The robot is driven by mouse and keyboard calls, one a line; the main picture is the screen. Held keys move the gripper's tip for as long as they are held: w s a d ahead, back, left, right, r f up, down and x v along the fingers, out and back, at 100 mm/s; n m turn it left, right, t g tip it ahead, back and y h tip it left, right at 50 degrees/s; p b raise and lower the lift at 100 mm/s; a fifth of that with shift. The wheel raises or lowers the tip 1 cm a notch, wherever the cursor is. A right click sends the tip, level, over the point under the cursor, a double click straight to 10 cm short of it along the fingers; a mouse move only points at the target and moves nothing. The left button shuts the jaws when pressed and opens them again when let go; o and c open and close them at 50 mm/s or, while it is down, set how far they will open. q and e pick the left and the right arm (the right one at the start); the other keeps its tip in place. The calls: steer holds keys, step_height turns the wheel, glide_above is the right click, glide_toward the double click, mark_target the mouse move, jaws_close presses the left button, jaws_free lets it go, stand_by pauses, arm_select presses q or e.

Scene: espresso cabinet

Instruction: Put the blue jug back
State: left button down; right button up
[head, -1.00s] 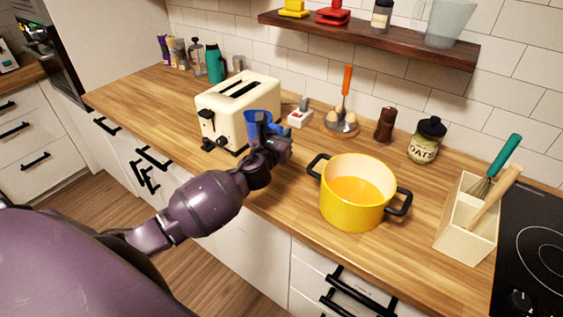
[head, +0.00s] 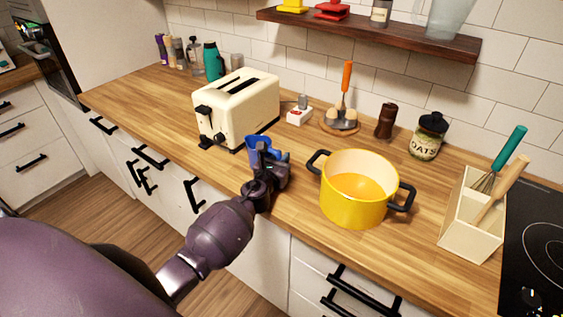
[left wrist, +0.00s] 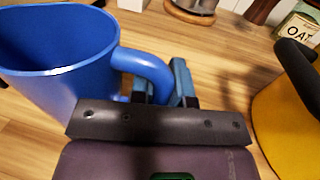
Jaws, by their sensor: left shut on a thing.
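The blue jug (head: 257,150) is in front of the toaster and left of the yellow pot, over the front part of the counter. It is upright and looks empty inside. My left gripper (head: 282,167) is shut on the jug's handle. In the left wrist view the jug (left wrist: 60,65) fills the left side, and its handle reaches the left gripper's fingertips (left wrist: 160,85). I cannot tell whether its base touches the wood. The gripper and arm hide part of the jug's lower side. My right gripper is not in view.
A cream toaster (head: 235,110) stands just behind the jug. A yellow pot (head: 352,205) with black handles is close on the right. A utensil box (head: 468,235) stands farther right. The wooden counter (head: 140,100) is clear left of the toaster. A shelf (head: 380,38) hangs above.

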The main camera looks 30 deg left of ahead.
arm_select(q)
steer(key=shift+f, duration=0.15)
steer(key=c, duration=1.1)
jaws_free()
steer(key=shift+s+r, duration=0.15)
steer(key=shift+r, duration=0.1)
steer(key=s, duration=0.4)
steer(key=s+d, duration=0.1)
steer(key=s, duration=0.6)
steer(key=shift+s+d, duration=0.25)
steer(key=shift+s, duration=0.1)
